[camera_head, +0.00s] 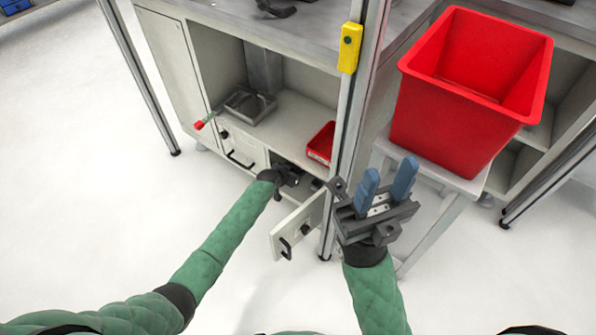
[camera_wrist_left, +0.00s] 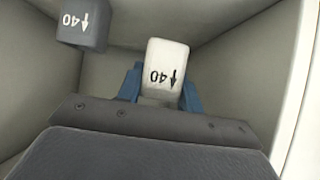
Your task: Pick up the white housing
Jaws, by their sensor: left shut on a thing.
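The white housing (camera_wrist_left: 167,62), marked "40" with an arrow, stands between the blue fingers of my left gripper (camera_wrist_left: 160,90) in the left wrist view. The gripper is shut on it, inside a grey-walled compartment. In the head view my left gripper (camera_head: 291,176) reaches into the low compartment with the open door (camera_head: 297,228); its fingertips and the housing are hidden there. My right gripper (camera_head: 387,187) is empty, with its two blue fingers apart, in front of the metal post and the stool.
A dark grey housing (camera_wrist_left: 83,24), also marked "40", is at the upper left in the wrist view. A red tray (camera_head: 321,143) and a grey metal tray (camera_head: 249,105) sit on the shelf above. A big red bin (camera_head: 440,127) stands on a stool beside the post (camera_head: 352,120).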

